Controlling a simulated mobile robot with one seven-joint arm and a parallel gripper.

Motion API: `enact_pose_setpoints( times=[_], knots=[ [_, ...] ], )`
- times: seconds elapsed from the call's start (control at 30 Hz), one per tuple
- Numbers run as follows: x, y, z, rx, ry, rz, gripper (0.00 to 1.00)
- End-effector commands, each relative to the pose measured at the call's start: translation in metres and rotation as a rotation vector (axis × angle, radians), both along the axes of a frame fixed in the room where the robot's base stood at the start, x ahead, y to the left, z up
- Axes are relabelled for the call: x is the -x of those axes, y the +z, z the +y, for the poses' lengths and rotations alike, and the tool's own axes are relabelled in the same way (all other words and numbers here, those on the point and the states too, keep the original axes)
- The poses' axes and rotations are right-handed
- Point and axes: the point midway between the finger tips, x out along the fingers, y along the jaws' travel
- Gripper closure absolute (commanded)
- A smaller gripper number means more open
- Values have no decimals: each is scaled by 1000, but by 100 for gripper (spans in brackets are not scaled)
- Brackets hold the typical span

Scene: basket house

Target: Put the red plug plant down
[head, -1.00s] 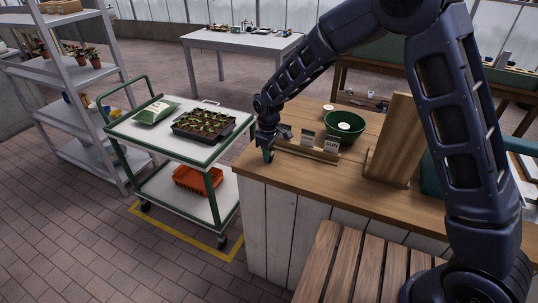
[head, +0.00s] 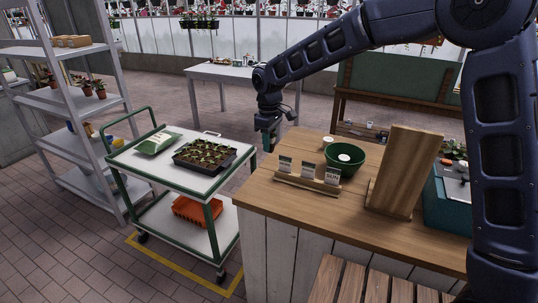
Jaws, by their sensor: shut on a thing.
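My gripper (head: 268,143) is in the air in the head view, pointing down, near the left back edge of the wooden counter (head: 262,200) and to the right of the cart. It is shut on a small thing. The red plug plant is too small and too hidden between the fingers to make out. A black plug tray (head: 222,171) with several small seedlings stands on the top shelf of the white and green cart (head: 165,174), left of my gripper and apart from it.
A seed bag (head: 157,141) lies beside the tray. An orange crate (head: 197,212) is on the cart's lower shelf. The counter carries a card holder (head: 307,183), a green bowl (head: 343,160) and an upright wooden board (head: 403,172). A white table (head: 220,72) stands behind.

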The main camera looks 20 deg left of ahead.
Motion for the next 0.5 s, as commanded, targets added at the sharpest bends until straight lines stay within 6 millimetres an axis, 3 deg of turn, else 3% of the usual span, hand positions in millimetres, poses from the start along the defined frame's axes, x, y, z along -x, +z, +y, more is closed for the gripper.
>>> enact_pose_setpoints(
  times=[0.17,0.27,0.5],
  knots=[
    [-9,12,1,0,-1,-1,95],
    [-30,14,2,0,-1,-1,95],
    [-119,15,0,0,6,0,95]
  ],
)
